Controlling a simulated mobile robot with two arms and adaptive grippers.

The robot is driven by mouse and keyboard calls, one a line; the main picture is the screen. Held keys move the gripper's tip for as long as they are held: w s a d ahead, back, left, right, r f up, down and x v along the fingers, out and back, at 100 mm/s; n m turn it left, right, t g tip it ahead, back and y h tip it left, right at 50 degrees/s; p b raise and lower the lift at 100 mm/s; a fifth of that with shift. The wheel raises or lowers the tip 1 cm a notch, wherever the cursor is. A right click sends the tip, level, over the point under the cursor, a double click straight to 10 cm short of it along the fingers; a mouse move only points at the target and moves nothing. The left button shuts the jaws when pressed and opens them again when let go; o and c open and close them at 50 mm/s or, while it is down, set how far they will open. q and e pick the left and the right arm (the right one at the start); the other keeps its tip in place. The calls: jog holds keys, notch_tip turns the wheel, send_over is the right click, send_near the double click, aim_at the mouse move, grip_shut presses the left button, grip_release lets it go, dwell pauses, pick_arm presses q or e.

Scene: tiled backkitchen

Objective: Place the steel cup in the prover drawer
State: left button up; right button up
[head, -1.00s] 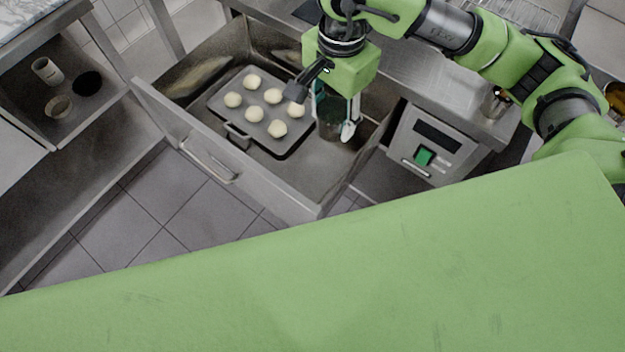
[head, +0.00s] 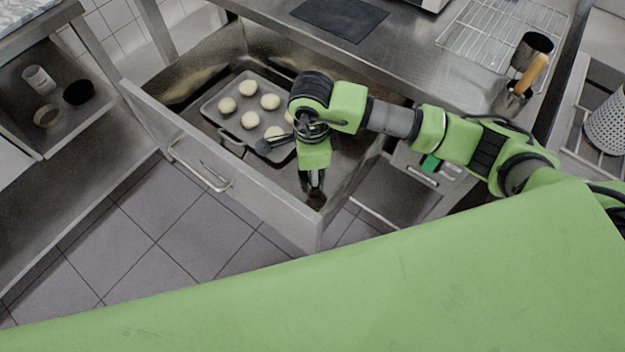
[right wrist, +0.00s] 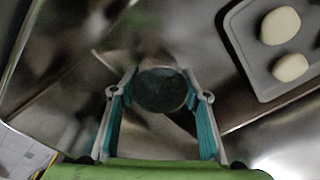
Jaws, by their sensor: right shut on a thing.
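The prover drawer (head: 262,205) is pulled open under the steel counter. My right gripper (head: 316,192) points down into its front right part. In the right wrist view my right gripper (right wrist: 158,92) is shut on the steel cup (right wrist: 162,88), whose round dark opening shows between the two fingers. In the head view the cup (head: 316,201) is mostly hidden by the gripper, with only a dark bit showing. I cannot tell whether the cup touches the drawer floor. My left gripper is not in view.
A baking tray (head: 212,110) with several dough balls (head: 250,120) lies in the drawer, left of the gripper. The drawer floor right of the tray is bare. A wire rack (head: 480,35) and a wooden-handled tool (head: 532,72) are on the counter.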

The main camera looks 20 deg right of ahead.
notch_tip(320, 180, down, 3)
jog(key=shift+f, duration=0.25)
jog(key=shift+f, duration=0.15)
jog(key=o, duration=1.1)
